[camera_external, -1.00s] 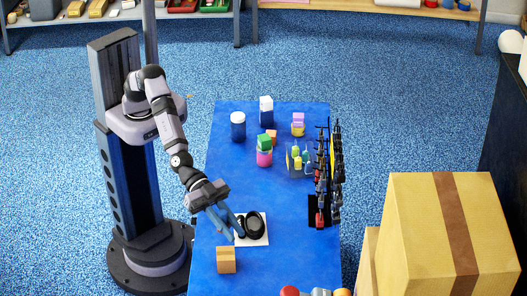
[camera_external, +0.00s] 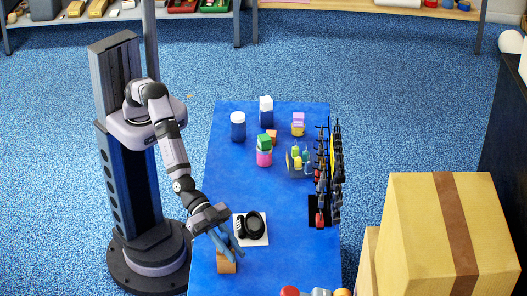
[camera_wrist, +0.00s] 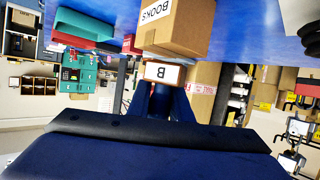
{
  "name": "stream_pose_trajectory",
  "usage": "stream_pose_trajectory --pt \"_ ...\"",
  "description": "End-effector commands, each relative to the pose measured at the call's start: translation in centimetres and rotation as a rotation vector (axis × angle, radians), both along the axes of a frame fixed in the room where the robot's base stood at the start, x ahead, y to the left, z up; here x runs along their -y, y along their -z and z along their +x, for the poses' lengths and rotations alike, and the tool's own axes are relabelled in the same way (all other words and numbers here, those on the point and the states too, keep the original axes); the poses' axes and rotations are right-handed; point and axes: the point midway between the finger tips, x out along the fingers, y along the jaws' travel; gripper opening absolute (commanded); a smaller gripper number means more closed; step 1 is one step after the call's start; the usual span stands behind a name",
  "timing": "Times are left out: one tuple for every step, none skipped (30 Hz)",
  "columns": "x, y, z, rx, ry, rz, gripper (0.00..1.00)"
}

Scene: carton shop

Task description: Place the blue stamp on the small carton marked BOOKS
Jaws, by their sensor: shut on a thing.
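The small carton marked BOOKS (camera_wrist: 178,25) shows at the top of the wrist view, its lettering upside down. In the external view the small carton (camera_external: 226,267) stands near the front left of the blue table, partly covered by my fingers. My gripper (camera_external: 234,252) is shut over the carton. It holds the stamp (camera_wrist: 164,73), a small block with brown sides and a white label with the letter B. The stamp's underside is hidden, and I cannot tell whether it touches the carton. In the external view the stamp is hidden by the fingers.
A white sheet with a black oval pad (camera_external: 256,226) lies just behind the carton. Bottles and coloured blocks (camera_external: 264,150) stand farther back. A dark rack (camera_external: 323,190) lines the right edge. A red-ended object (camera_external: 290,291) is at the front. Large cartons (camera_external: 420,240) stand at right.

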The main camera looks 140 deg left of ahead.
Motion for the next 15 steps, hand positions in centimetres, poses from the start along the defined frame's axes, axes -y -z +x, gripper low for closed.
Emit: stream_pose_trajectory --pt "0.0 0.57 0.02 0.0 0.0 -0.001 0.0" --pt "0.0 0.78 0.02 0.0 0.0 -0.001 0.0" --pt "0.01 0.92 0.02 0.001 0.0 0.0 0.0" --pt "0.01 0.93 0.02 0.001 0.001 0.0 0.0" --pt "0.02 0.92 0.02 0.002 0.001 -0.001 0.0" --pt "0.02 0.89 0.03 0.002 0.001 -0.001 0.0" --pt "0.02 0.86 0.02 0.002 0.001 -0.001 0.0" --pt "0.02 0.87 0.02 0.002 0.001 -0.001 0.0" --pt "0.02 0.87 0.02 0.002 0.001 -0.001 0.0" --pt "0.01 0.87 0.02 0.002 0.001 -0.001 0.0" --pt "0.01 0.91 0.02 0.002 0.001 -0.001 0.0" --pt "0.02 0.99 0.02 0.002 0.001 -0.001 0.0" --pt "0.01 1.09 0.02 0.001 0.001 -0.001 0.0" --pt "0.01 1.18 0.01 0.001 0.001 -0.001 0.0" --pt "0.02 1.31 0.02 0.001 0.001 -0.001 0.0"
